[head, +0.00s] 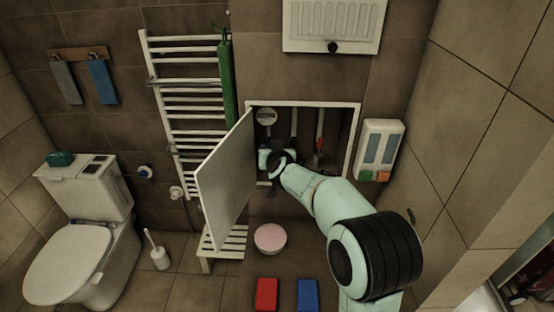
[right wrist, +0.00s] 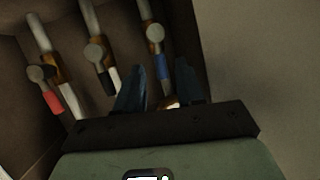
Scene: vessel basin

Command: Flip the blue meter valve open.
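The blue valve handle (right wrist: 155,40) shows in the right wrist view on the rightmost pipe, hanging along the pipe below its round grey hub. My right gripper (right wrist: 158,78) is open, with its two dark fingers apart. My left gripper is not in view.
The white recess door (head: 226,178) stands open to the left, close to my gripper. Valves with a red handle (right wrist: 53,102) and a black handle (right wrist: 108,80) are on neighbouring pipes. A pink-topped bowl (head: 270,237) and a slatted stool (head: 222,243) are below.

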